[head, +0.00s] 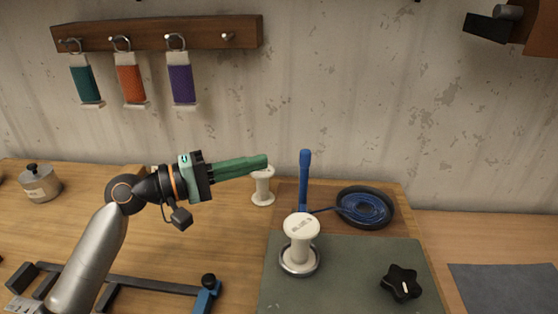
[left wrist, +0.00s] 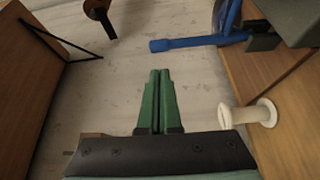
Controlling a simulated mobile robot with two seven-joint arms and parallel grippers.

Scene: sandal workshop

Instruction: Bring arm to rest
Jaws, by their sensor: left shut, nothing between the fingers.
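My left gripper (head: 266,163) has green fingers and is raised above the wooden workbench, pointing right. Its fingers are together with nothing between them, as the left wrist view (left wrist: 160,72) also shows. In the head view the fingertips overlap the top of a white spool (head: 263,190) standing on the bench behind. The spool also shows in the left wrist view (left wrist: 247,115), apart from the fingers. My right gripper is in neither view.
A green mat (head: 350,285) bears a white-handled stamp (head: 301,240) and a black star knob (head: 401,283). A blue upright tool (head: 304,180) and a black dish with blue cord (head: 365,207) stand behind. Colored tags (head: 130,84) hang on the wall rack. A dark cloth (head: 505,288) lies right.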

